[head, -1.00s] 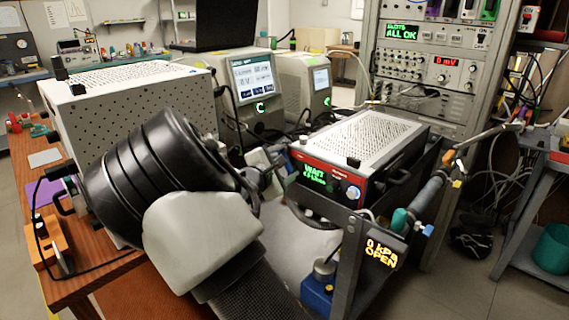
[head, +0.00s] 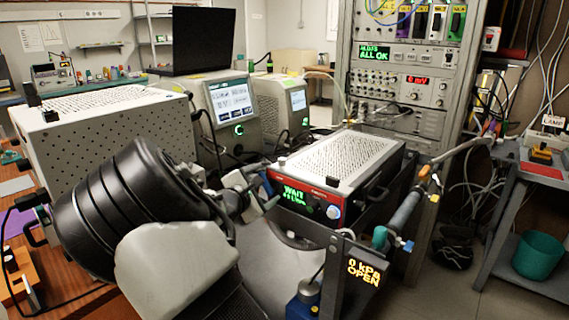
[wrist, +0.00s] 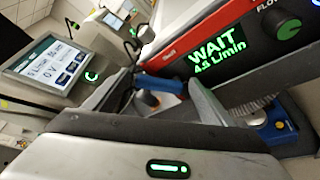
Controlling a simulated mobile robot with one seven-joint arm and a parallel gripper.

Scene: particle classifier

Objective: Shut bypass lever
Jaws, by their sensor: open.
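My gripper (head: 250,190) is open, just left of the front of a red-and-grey instrument (head: 352,160) in the head view. In the wrist view, a blue handle (wrist: 160,84) with an orange-and-white part under it shows between the spread fingers of the gripper (wrist: 155,95). I cannot tell whether the fingers touch it, or whether it is the bypass lever. Another small blue lever (head: 407,246) sits on the pipe at the cart's right. An amber display (head: 364,272) on the cart reads 0 kPa OPEN.
The instrument's green screen (head: 298,196) reads WAIT. A perforated white box (head: 110,130) stands left behind my arm. A monitor unit (head: 230,103) stands behind the gripper. A tall rack (head: 400,100) stands behind the instrument.

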